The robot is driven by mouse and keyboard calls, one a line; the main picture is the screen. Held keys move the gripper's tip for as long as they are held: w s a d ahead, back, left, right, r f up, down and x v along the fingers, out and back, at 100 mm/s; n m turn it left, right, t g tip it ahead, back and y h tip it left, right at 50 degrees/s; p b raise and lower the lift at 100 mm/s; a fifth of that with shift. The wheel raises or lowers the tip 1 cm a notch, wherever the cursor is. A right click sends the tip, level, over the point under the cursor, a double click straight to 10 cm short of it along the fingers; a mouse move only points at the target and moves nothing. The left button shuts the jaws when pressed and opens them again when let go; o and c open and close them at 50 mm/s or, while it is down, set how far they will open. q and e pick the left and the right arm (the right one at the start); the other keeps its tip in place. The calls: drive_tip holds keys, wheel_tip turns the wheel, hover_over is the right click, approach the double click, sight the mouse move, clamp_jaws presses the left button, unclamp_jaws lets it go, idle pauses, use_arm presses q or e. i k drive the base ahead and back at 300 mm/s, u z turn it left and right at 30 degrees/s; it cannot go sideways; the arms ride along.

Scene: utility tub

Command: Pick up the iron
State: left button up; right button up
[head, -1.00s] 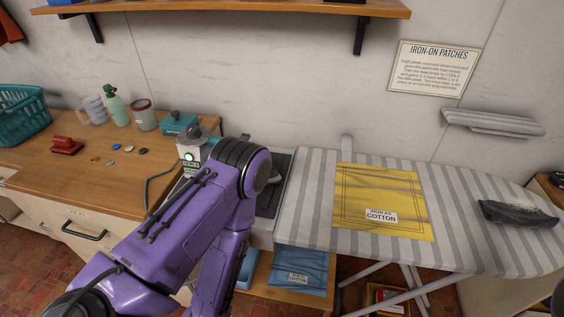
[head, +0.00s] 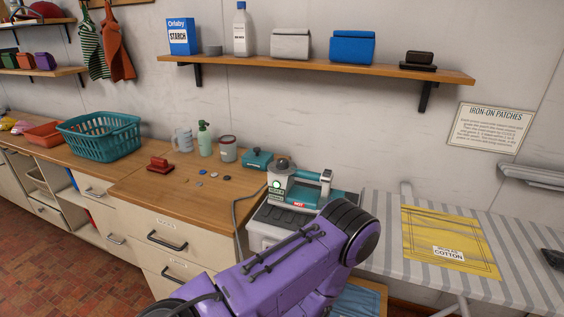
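The iron (head: 304,188), white and teal with a teal handle, sits on its grey station (head: 285,217) between the wooden counter and the ironing board. A green light glows on the unit's left end and a red "HOT" label is on its front. A grey cord hangs down on its left. My purple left arm rises from the bottom of the head view in front of the station and hides part of it. The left gripper is not visible. My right arm and gripper are out of view.
The striped ironing board (head: 387,233) at right carries a yellow cloth (head: 440,230) labelled cotton. A teal box (head: 257,160), a mug (head: 227,149), a red object (head: 159,165) and a teal basket (head: 99,136) stand on the counter (head: 205,205). A shelf (head: 310,64) hangs above.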

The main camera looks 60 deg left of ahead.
sight(283, 192)
drive_tip(key=u, duration=1.2)
